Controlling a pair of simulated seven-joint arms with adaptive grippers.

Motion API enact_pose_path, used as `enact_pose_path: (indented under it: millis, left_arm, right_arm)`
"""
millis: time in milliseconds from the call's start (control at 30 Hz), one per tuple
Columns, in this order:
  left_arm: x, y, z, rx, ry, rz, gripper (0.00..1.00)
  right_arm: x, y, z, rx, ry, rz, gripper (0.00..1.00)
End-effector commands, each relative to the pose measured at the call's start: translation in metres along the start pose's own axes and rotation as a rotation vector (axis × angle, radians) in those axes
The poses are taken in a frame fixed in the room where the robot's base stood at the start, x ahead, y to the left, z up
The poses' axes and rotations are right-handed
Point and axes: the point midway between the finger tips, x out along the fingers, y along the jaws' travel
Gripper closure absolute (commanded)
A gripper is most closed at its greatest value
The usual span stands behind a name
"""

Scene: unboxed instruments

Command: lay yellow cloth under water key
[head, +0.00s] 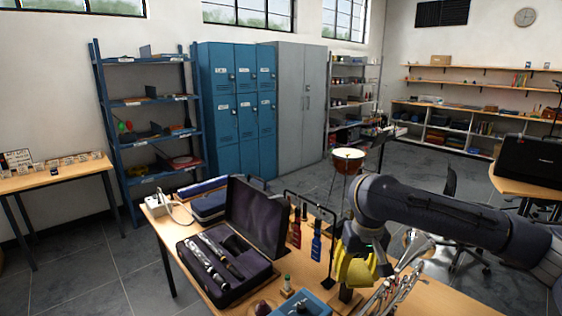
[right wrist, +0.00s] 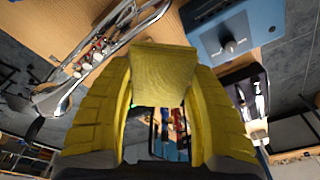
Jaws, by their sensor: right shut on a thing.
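My right gripper (head: 358,272) has yellow ridged fingers and hangs over the bench's right part, just left of a silver trumpet (head: 402,278). In the right wrist view its fingers are shut on the folded yellow cloth (right wrist: 165,72), which shows as a flat yellow piece between the fingertips. In the head view I cannot tell the cloth from the yellow fingers. The trumpet also shows in the right wrist view (right wrist: 98,55), with its valves and tubing apart from the cloth. The water key is too small to make out. My left gripper is not in view.
The bench (head: 440,298) also holds an open clarinet case (head: 262,262), a rack with red (head: 296,228) and blue (head: 316,243) tools, a small bottle (head: 287,286) and a blue box (right wrist: 236,40) with a knob. Bare wood shows right of the trumpet.

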Motion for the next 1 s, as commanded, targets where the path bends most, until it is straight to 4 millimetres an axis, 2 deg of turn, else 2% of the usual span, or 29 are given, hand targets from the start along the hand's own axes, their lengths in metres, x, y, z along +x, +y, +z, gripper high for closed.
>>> enact_pose_path:
  millis: [33,200,400,600,1000]
  left_arm:
    - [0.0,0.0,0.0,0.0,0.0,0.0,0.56]
    - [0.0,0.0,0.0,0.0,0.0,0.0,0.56]
    - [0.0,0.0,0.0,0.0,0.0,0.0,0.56]
    - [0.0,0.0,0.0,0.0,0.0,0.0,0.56]
    - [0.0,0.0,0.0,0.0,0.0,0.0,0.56]
  right_arm:
    - [0.01,0.001,0.018,-0.004,-0.003,0.001,0.64]
    - [0.036,0.005,0.068,0.0,-0.002,0.001,0.64]
    - [0.053,0.011,0.11,0.011,-0.001,0.003,0.64]
    - [0.059,0.015,0.129,0.021,0.002,0.004,0.64]
    - [0.06,0.016,0.131,0.023,0.003,0.005,0.64]
